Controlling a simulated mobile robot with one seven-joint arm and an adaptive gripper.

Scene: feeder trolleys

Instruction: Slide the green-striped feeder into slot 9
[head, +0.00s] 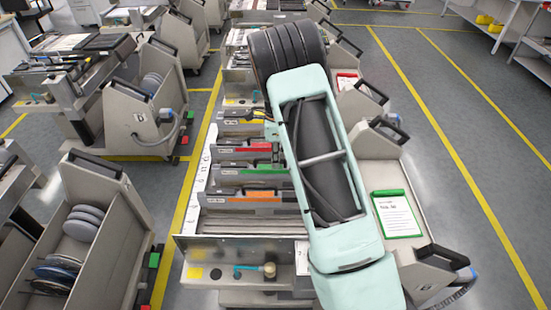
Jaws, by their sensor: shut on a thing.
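The green-striped feeder (236,171) lies lengthwise across the middle trolley, between a red-striped feeder (238,149) and an orange-striped feeder (240,197). Its right end is hidden behind my mint-green and black arm, which crosses the trolley from bottom to top. My gripper does not show; the arm hides that area. I cannot tell whether it touches the green-striped feeder. A white strip (201,170) with small marks runs along the left ends of the slots. The marks are too small to read, so I cannot pick out slot 9.
A trolley with reels (112,225) stands close on the left, and another (140,115) behind it. A green clipboard (397,213) lies on the trolley's right-hand shelf. Black handles (442,256) stick up along the right side. The grey floor (455,150) to the right is clear.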

